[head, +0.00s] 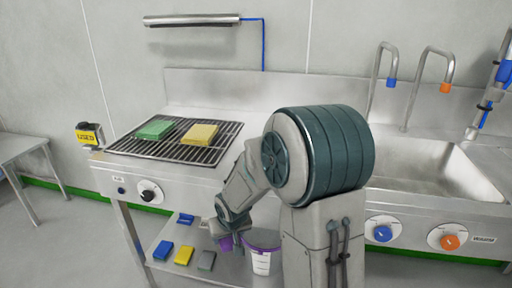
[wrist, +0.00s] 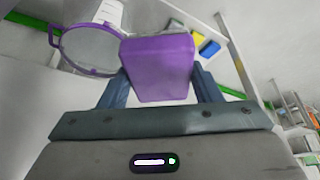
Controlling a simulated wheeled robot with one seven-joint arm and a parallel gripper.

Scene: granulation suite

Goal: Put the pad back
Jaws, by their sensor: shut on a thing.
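My gripper (head: 232,240) is low in front of the steel unit, near the lower shelf (head: 215,272). It is shut on a purple pad (wrist: 158,68), which sits between the two blue-grey fingers in the wrist view. In the head view only part of the purple pad (head: 226,243) shows, just left of a white bucket with a purple rim (head: 262,262). The bucket rim (wrist: 88,72) also shows left of the pad in the wrist view.
A green pad (head: 155,130) and a yellow pad (head: 199,134) lie on the black grate (head: 222,142) above. Another blue item (head: 186,218) is farther back on the shelf. A sink (head: 430,172) with taps is at right. A yellow labelled box (head: 89,135) is at left.

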